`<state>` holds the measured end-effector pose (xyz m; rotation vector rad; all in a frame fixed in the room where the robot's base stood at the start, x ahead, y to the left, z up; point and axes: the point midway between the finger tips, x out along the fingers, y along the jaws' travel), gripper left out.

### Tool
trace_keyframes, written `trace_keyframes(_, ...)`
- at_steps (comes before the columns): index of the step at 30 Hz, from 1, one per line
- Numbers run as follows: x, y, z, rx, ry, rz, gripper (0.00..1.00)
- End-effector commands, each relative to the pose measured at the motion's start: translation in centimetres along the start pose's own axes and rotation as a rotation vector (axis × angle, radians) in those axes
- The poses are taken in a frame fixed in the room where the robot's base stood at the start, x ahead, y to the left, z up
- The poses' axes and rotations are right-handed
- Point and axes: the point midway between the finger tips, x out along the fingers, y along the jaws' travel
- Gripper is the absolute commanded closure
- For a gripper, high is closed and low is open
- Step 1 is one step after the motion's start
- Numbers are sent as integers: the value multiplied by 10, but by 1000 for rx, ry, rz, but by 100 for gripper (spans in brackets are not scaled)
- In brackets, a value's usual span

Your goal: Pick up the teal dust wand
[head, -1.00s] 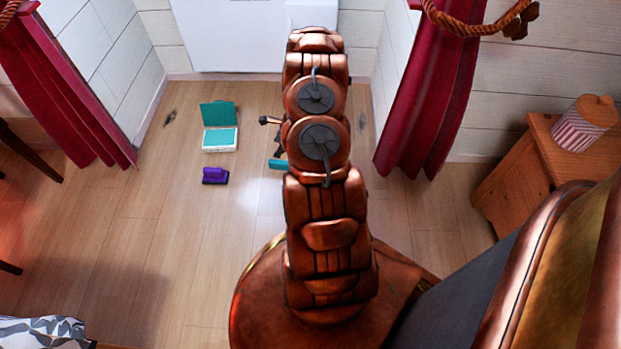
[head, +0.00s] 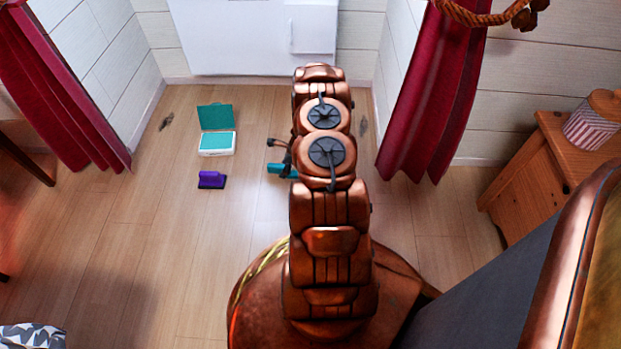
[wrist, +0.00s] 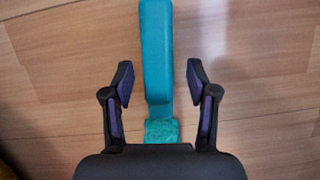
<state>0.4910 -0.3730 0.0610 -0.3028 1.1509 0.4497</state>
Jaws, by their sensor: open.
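The teal dust wand (wrist: 156,60) lies on the wooden floor. In the wrist view it runs up the middle of the picture, with a narrow smooth length above and a rougher teal part low down by the gripper body. My gripper (wrist: 159,80) is open, with one finger on each side of the wand and a gap of floor showing on both sides. I cannot tell how high the fingertips are above the floor. In the head view a teal piece of the wand (head: 281,170) shows left of my arm; my arm hides the rest.
An open white and teal case (head: 217,143) and a purple brush-like object (head: 212,180) lie on the floor to the left. Red curtains (head: 438,95) hang at both sides. A wooden cabinet (head: 540,170) stands at right.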

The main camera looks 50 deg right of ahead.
Motion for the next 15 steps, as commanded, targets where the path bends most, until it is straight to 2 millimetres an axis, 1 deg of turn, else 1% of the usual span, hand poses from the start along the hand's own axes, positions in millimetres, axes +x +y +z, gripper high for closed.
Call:
trace_keyframes(1, 12, 1, -2, 1, 0, 1, 42)
trace_keyframes(3, 18, 1, -2, 1, 0, 3, 42)
trace_keyframes(11, 19, 1, 0, 2, 0, 1, 42)
trace_keyframes(15, 18, 1, 0, 2, 0, 1, 55)
